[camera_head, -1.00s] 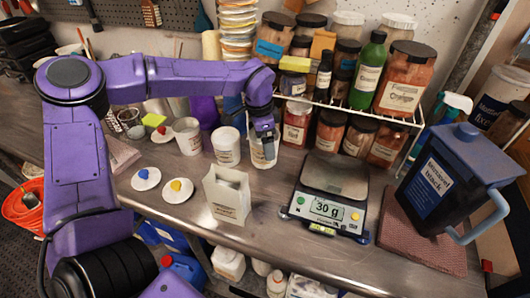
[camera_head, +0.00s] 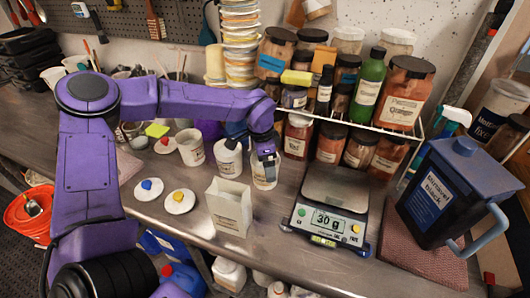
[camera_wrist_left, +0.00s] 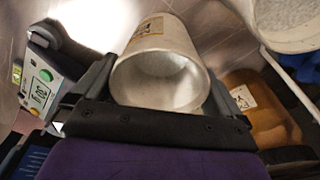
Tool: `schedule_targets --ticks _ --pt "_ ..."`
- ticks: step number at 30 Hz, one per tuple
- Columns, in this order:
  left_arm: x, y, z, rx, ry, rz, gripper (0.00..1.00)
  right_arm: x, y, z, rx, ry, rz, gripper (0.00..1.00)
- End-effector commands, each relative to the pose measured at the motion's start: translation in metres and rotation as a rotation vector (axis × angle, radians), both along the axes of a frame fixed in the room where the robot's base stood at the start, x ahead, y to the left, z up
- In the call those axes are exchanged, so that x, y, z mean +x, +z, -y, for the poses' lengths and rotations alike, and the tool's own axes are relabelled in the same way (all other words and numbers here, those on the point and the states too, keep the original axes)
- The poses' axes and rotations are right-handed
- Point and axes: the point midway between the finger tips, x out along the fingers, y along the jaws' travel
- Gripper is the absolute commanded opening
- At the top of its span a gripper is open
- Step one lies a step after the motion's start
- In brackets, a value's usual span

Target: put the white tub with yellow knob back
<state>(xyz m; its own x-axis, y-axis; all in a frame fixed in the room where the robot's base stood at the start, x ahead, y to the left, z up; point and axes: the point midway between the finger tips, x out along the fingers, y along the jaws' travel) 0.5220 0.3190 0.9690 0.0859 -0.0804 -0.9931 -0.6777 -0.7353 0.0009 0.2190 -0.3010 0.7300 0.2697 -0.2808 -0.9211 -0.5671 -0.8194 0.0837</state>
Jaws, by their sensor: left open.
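A white lid with a yellow knob (camera_head: 179,201) lies flat on the bench at the left. My left gripper (camera_head: 265,158) is over a small whitish labelled tub (camera_head: 265,174) behind the cream box. In the left wrist view this tub (camera_wrist_left: 158,75) is lidless, looks empty, and sits between the open fingers of my left gripper (camera_wrist_left: 155,98). I cannot tell whether the fingers touch it. Another white labelled tub (camera_head: 228,160) stands just left of it, with something dark at its top. A third tub (camera_head: 190,148) stands further left. My right gripper is not in view.
Lids with a blue knob (camera_head: 148,187) and a red knob (camera_head: 165,145) lie at the left. A cream open box (camera_head: 229,207) stands in front of the gripper. A scale (camera_head: 325,220) reading 30 g is to its right. A jar rack (camera_head: 345,120) stands behind.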

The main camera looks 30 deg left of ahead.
Motion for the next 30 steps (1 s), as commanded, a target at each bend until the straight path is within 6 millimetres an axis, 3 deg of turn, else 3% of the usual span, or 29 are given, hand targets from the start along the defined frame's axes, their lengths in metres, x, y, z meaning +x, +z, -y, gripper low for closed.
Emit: schedule_targets --ticks 9,15,30 --pt "-0.005 0.076 -0.006 0.000 0.000 0.009 1.00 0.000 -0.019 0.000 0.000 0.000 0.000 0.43" --pt "-0.009 0.109 -0.009 -0.001 0.000 0.004 1.00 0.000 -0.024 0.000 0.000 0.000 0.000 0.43" --pt "-0.010 0.115 -0.009 -0.001 -0.001 0.003 1.00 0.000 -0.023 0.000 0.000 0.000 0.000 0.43"
